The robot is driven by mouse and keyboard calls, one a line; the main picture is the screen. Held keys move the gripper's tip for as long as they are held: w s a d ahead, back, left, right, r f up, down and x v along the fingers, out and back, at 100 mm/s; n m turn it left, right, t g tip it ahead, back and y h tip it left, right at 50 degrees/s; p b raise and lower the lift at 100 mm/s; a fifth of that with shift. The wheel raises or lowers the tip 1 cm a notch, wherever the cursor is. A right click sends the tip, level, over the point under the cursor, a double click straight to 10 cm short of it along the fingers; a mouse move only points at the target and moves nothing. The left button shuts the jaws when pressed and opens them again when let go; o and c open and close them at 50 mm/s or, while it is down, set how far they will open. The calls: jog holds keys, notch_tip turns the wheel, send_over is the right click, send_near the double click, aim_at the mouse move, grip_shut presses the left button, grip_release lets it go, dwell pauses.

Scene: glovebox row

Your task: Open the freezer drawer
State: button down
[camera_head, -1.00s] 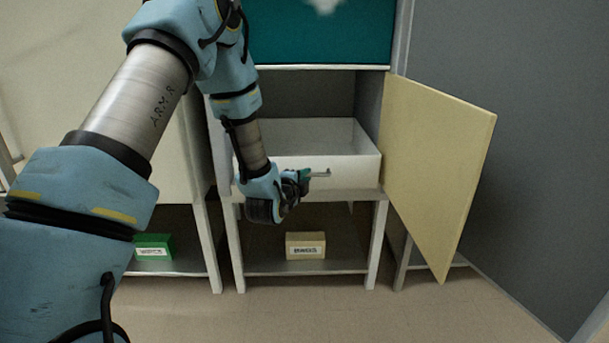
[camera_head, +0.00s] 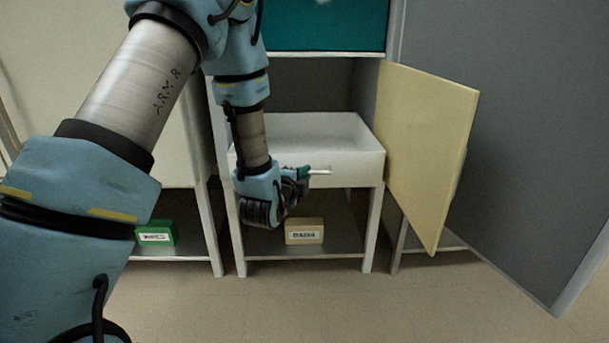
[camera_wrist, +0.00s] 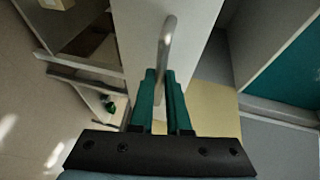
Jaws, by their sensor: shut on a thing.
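The freezer drawer (camera_head: 350,168) is a white open-topped box, pulled out from its compartment, with its empty-looking inside showing in the head view. Its metal bar handle (camera_head: 321,172) is on the front face; it also shows in the wrist view, where the handle (camera_wrist: 166,45) runs down between the green fingertips. My gripper (camera_head: 305,172) is shut on the handle in front of the drawer. In the wrist view, my gripper (camera_wrist: 160,85) has a finger on each side of the bar. My arm hides the left part of the drawer.
A cream door (camera_head: 423,150) stands swung open to the right of the drawer. Below, a labelled beige box (camera_head: 304,231) and a green box (camera_head: 157,233) sit on low shelves. A teal panel (camera_head: 325,25) is above. The floor in front is clear.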

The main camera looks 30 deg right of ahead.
jog(key=c, duration=0.9)
grip_release()
jog(key=p+v, duration=0.8)
jog(key=v, duration=0.2)
jog(key=shift+s+a+r+p, duration=0.15)
jog(key=shift+s+a+p, duration=0.1)
jog(key=shift+p, duration=0.15)
jog(key=shift+w, duration=0.1)
